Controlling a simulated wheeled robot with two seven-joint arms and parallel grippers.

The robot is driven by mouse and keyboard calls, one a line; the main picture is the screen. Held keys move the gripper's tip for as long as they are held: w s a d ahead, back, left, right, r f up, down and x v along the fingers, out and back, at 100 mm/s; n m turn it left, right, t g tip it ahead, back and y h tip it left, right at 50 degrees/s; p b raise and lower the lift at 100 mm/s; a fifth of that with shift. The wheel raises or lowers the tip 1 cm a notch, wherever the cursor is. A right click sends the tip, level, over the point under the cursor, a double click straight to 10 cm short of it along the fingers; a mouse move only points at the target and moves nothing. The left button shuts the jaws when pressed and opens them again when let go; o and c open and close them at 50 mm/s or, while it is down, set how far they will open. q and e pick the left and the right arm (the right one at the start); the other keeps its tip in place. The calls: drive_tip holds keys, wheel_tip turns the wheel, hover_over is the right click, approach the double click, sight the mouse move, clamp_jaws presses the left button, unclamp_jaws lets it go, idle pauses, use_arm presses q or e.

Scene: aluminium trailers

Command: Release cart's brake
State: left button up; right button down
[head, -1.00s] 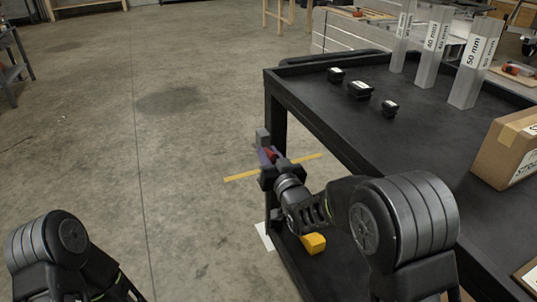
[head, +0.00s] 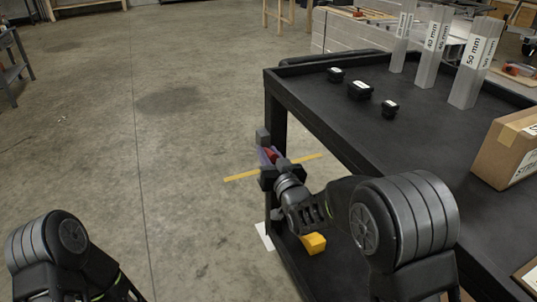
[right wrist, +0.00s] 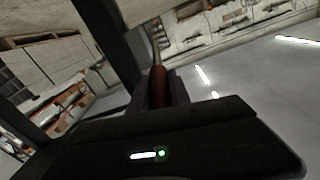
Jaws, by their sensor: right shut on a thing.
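The black cart (head: 335,107) stands on the right in the head view. A small red handle (head: 271,154), apparently its brake lever, is at the cart's near left corner leg, below the top. My right gripper (head: 267,153) is shut on this red handle. In the right wrist view, the red handle (right wrist: 158,88) stands upright just beyond the dark gripper body, with a thin rod above it. The fingers hide part of the handle. My left arm shows at the bottom left of the head view, but its gripper is out of view.
Several black blocks (head: 360,90), upright metal profiles (head: 468,72) and a cardboard box (head: 507,150) are on the cart's top. A yellow piece (head: 313,243) lies low at the cart. A yellow line crosses the floor. The floor to the left is clear.

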drive_tip(key=shift+r+p, duration=0.3)
drive_tip(key=shift+p, duration=0.1)
drive_tip(key=w+r+g+p, duration=0.1)
drive_tip(key=p, duration=0.3)
drive_tip(key=w+r+g+h+p, duration=0.1)
drive_tip(key=r+g+p, duration=0.1)
drive_tip(key=p, duration=0.2)
drive_tip(key=w+a+r+g+p, duration=0.1)
drive_tip(key=r+g+p, duration=0.1)
drive_tip(key=p, duration=0.2)
drive_tip(key=shift+w+p, duration=0.2)
drive_tip(key=shift+p, duration=0.1)
use_arm(q)
wheel_tip(320, 180, up, 13)
drive_tip(key=s+d, duration=0.1)
drive_tip(key=s, duration=0.1)
drive_tip(key=shift+d+r+g, duration=0.15)
drive_tip(key=shift+d+g, duration=0.15)
drive_tip(key=shift+d, duration=0.05)
use_arm(e)
drive_tip(key=shift+f, duration=0.2)
use_arm(q)
drive_tip(key=shift+s, duration=0.1)
